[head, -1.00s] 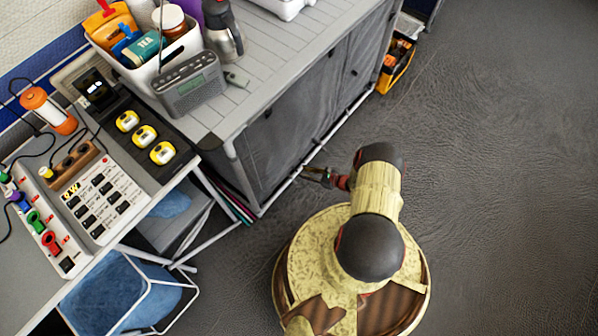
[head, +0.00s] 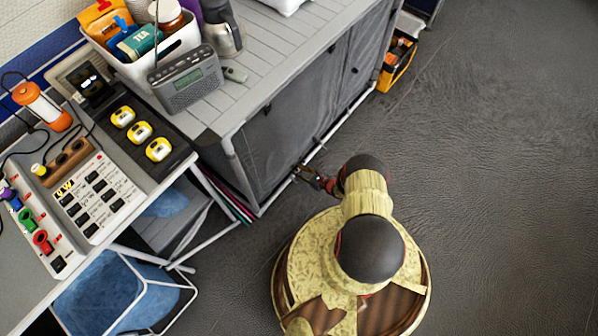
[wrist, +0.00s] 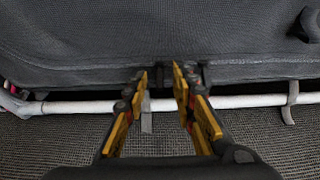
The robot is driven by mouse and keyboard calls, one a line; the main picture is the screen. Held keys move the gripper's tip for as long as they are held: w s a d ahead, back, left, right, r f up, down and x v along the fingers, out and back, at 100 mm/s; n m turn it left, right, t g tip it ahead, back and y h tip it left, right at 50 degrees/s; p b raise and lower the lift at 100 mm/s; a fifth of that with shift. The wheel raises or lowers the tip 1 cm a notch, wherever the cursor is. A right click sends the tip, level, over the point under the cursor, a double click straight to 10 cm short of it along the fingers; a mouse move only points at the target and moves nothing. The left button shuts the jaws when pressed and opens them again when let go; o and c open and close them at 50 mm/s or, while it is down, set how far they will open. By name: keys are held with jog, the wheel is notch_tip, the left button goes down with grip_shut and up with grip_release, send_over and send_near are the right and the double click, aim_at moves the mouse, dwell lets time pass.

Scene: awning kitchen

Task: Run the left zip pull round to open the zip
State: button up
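The grey fabric front (head: 290,115) of the cabinet hangs above a white lower bar. My gripper (head: 298,172) is low at this front, near its bottom edge. In the wrist view my gripper (wrist: 160,73) is open, its yellow-and-black fingers apart and pointing at the fabric's dark bottom seam. A small dark piece (wrist: 187,76) shows at the seam beside the right fingertip; I cannot tell if it is a zip pull. A black toggle-like piece (wrist: 308,25) sits higher on the fabric at right. Small dark pulls (head: 266,110) also show on the front in the head view.
The white bar (wrist: 75,106) runs below the seam, with grey straps around it. A table with a control panel (head: 95,195) and a blue stool (head: 120,295) stand at left. An orange crate (head: 398,65) stands at the cabinet's far end. The floor at right is clear.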

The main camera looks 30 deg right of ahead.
jog(key=c, duration=0.3)
jog(key=c, duration=0.4)
grip_shut()
dwell(0.3)
